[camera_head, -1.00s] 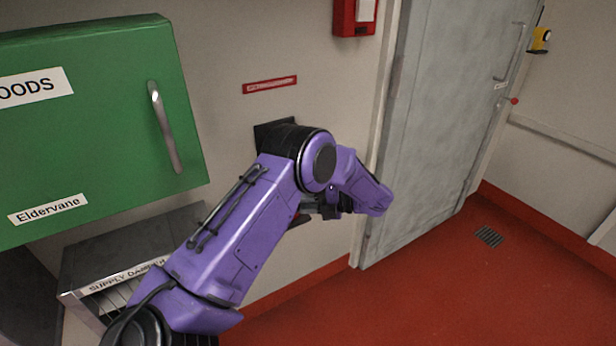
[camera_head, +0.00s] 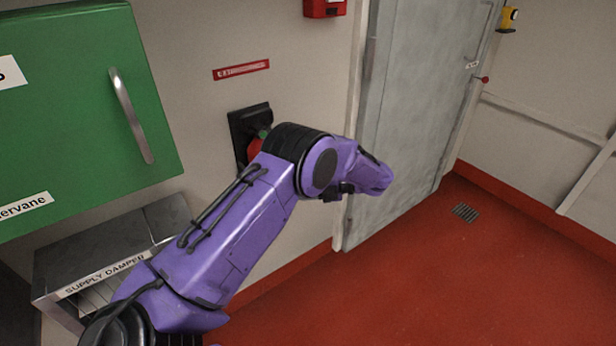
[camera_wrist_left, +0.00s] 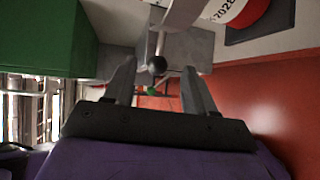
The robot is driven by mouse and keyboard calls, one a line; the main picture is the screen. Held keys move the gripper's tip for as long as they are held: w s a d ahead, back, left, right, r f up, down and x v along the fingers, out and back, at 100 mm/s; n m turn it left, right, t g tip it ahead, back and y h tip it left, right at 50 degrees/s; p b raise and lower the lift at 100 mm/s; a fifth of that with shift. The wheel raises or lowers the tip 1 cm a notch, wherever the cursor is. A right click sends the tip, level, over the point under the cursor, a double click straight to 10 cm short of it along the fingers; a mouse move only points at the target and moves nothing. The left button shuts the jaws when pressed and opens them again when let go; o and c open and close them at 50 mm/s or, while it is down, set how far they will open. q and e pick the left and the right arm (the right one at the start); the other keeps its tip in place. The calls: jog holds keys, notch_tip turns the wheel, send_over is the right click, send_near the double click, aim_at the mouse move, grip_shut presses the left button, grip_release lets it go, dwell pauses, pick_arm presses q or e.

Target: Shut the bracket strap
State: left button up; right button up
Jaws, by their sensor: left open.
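In the head view, a black bracket plate (camera_head: 240,122) is on the wall, with a red cylinder (camera_head: 254,150) in front, partly hidden by my left arm. In the left wrist view, the red cylinder with a white label (camera_wrist_left: 238,12) is at top right against the dark plate (camera_wrist_left: 268,20). A pale grey band (camera_wrist_left: 182,14), apparently the strap, curves beside it; I cannot tell how far it stands open. A dark round knob (camera_wrist_left: 157,66) shows between the fingertips of my left gripper (camera_wrist_left: 159,68), which is open. I cannot tell whether they touch. My right gripper is out of view.
A green cabinet (camera_head: 75,120) with a bar handle and a grey supply damper box (camera_head: 110,245) are at left. A grey door (camera_head: 410,110) stands right of the bracket. A red call box (camera_head: 325,6) is above. The red floor (camera_head: 430,280) is clear except for a drain grate (camera_head: 465,212).

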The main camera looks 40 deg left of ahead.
pick_arm(q)
jog(key=v, duration=0.5)
